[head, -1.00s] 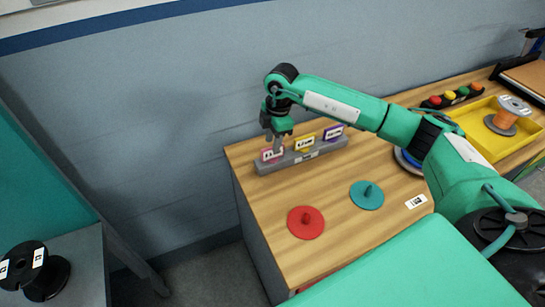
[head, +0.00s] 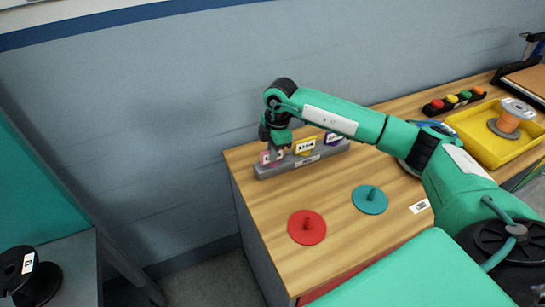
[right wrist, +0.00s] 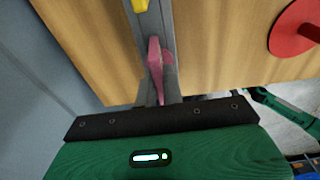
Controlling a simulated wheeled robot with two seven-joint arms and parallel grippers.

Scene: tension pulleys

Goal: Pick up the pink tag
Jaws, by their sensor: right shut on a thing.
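The pink tag (head: 265,158) stands at the left end of a grey rack (head: 315,157) on the wooden table. In the right wrist view the pink tag (right wrist: 156,65) shows nearly edge-on in front of the gripper's black base. My right gripper (head: 279,153) is down at the rack and shut on the pink tag, which is partly hidden behind it in the head view. The tag still appears to be at the rack; I cannot tell whether it is lifted at all. My left gripper is out of view.
A yellow tag (head: 305,146) and a purple tag (head: 333,137) stand farther right on the rack. A red disc (head: 306,228) and a teal disc (head: 370,200) with pegs lie in front. A yellow tray (head: 480,145) with an orange spool is at the right. A blue-grey wall is behind.

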